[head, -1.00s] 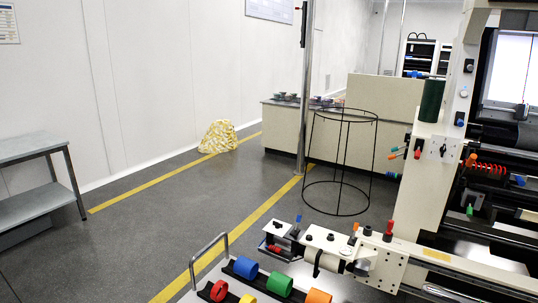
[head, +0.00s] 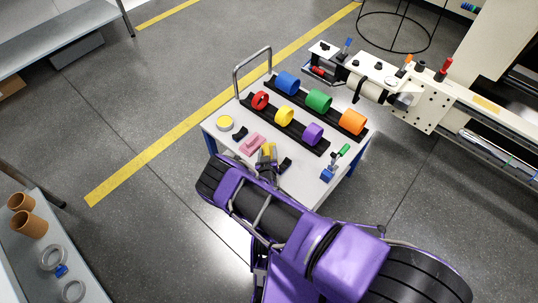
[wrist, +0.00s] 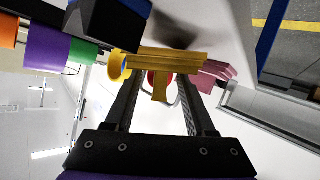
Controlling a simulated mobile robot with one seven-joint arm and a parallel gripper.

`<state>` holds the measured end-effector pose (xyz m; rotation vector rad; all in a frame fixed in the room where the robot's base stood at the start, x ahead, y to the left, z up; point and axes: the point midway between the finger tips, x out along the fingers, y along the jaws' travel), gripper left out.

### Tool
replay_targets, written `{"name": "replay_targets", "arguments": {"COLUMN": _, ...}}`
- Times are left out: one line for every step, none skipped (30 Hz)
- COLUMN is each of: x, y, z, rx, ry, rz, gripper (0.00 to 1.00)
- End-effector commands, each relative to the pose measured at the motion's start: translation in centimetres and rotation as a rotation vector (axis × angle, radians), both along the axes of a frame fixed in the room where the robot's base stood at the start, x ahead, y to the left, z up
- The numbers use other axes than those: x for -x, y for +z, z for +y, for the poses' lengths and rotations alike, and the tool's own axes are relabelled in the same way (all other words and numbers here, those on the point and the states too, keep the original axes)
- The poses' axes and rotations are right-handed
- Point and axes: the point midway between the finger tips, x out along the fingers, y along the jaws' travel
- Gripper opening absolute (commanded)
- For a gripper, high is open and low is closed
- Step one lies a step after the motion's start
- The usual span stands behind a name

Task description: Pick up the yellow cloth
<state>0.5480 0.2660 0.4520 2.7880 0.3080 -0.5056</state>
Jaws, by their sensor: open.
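The yellow cloth (head: 268,149) lies on the white cart top, partly covered by my gripper (head: 267,163) in the head view. In the wrist view the cloth (wrist: 165,60) is a folded yellow piece spanning across the fingertips of my gripper (wrist: 160,82), with a narrow part reaching down between them. My fingers stand apart, one on each side of that narrow part. I cannot tell whether either finger touches the cloth. A pink cloth (head: 252,145) lies just left of it in the head view; it also shows in the wrist view (wrist: 216,74).
The cart (head: 215,145) carries coloured rolls on black rails, including a purple one (head: 313,134), plus a yellow round item (head: 225,123). A blue tool with a green end (head: 328,175) lies right. A machine (head: 425,105) stands beyond. Open floor (head: 150,230) lies left.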

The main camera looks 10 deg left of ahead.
Motion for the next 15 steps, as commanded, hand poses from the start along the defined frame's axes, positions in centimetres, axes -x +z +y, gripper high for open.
{"name": "replay_targets", "arguments": {"x": -0.44, "y": -0.26, "z": 0.13, "rx": -0.002, "ry": 0.001, "rz": -0.001, "gripper": 0.55}}
{"name": "replay_targets", "arguments": {"x": -0.6, "y": -0.31, "z": 0.18, "rx": -0.001, "ry": 0.001, "rz": 0.0, "gripper": 0.55}}
{"name": "replay_targets", "arguments": {"x": -0.73, "y": -0.35, "z": 0.17, "rx": 0.0, "ry": 0.001, "rz": 0.0, "gripper": 0.55}}
{"name": "replay_targets", "arguments": {"x": -0.78, "y": -0.35, "z": 0.18, "rx": 0.0, "ry": 0.001, "rz": 0.0, "gripper": 0.55}}
{"name": "replay_targets", "arguments": {"x": -0.8, "y": -0.35, "z": 0.17, "rx": 0.0, "ry": 0.001, "rz": 0.001, "gripper": 0.55}}
{"name": "replay_targets", "arguments": {"x": -0.8, "y": -0.33, "z": 0.18, "rx": 0.0, "ry": 0.001, "rz": 0.001, "gripper": 0.55}}
{"name": "replay_targets", "arguments": {"x": -0.79, "y": -0.32, "z": 0.18, "rx": 0.0, "ry": 0.001, "rz": 0.001, "gripper": 0.55}}
{"name": "replay_targets", "arguments": {"x": -0.79, "y": -0.31, "z": 0.18, "rx": 0.0, "ry": 0.001, "rz": 0.001, "gripper": 0.55}}
{"name": "replay_targets", "arguments": {"x": -0.78, "y": -0.31, "z": 0.18, "rx": 0.0, "ry": 0.001, "rz": 0.001, "gripper": 0.55}}
{"name": "replay_targets", "arguments": {"x": -0.78, "y": -0.31, "z": 0.18, "rx": 0.0, "ry": 0.001, "rz": 0.0, "gripper": 0.53}}
{"name": "replay_targets", "arguments": {"x": -0.77, "y": -0.31, "z": 0.19, "rx": 0.0, "ry": 0.001, "rz": 0.0, "gripper": 0.48}}
{"name": "replay_targets", "arguments": {"x": -0.77, "y": -0.31, "z": 0.19, "rx": 0.0, "ry": 0.001, "rz": 0.0, "gripper": 0.41}}
{"name": "replay_targets", "arguments": {"x": -0.77, "y": -0.31, "z": 0.19, "rx": 0.0, "ry": 0.001, "rz": 0.0, "gripper": 0.35}}
{"name": "replay_targets", "arguments": {"x": -0.77, "y": -0.31, "z": 0.19, "rx": 0.0, "ry": 0.001, "rz": 0.0, "gripper": 0.3}}
{"name": "replay_targets", "arguments": {"x": -0.76, "y": -0.31, "z": 0.19, "rx": 0.0, "ry": 0.001, "rz": 0.0, "gripper": 0.23}}
